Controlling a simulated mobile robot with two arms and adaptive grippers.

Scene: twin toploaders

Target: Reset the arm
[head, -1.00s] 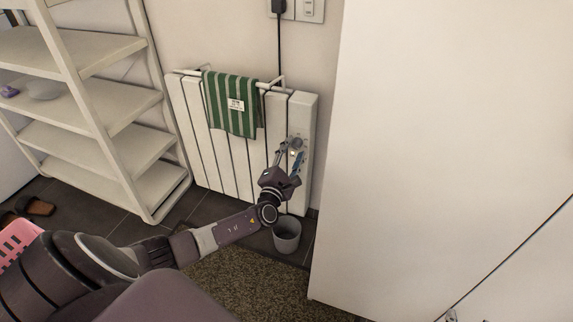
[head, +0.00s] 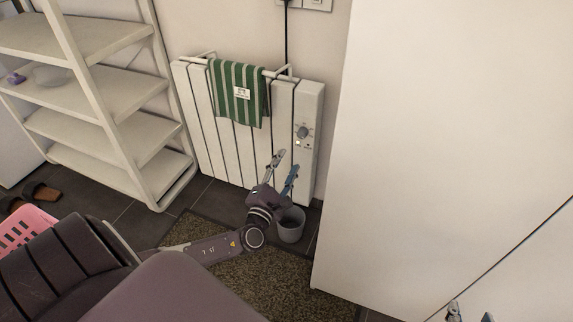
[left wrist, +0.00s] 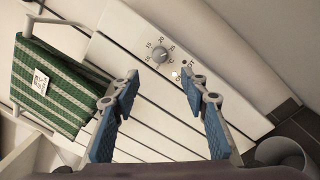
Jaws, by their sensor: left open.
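My left gripper (head: 282,172) is open and empty in front of the white radiator (head: 229,140), below its control knob (head: 303,132). In the left wrist view its two blue-padded fingers (left wrist: 160,95) are spread apart, with the knob (left wrist: 159,55) and its number marks beyond the fingertips. Nothing is between the fingers. My right gripper (head: 468,315) shows only as fingertips at the bottom right edge of the head view; the rest is cut off.
A green striped towel (head: 239,92) hangs on the radiator rail. A grey bin (head: 290,224) stands on the floor close to my left gripper. A white shelf rack (head: 150,110) is at left, a tall white panel (head: 440,130) at right. A pink basket (head: 25,228) is at far left.

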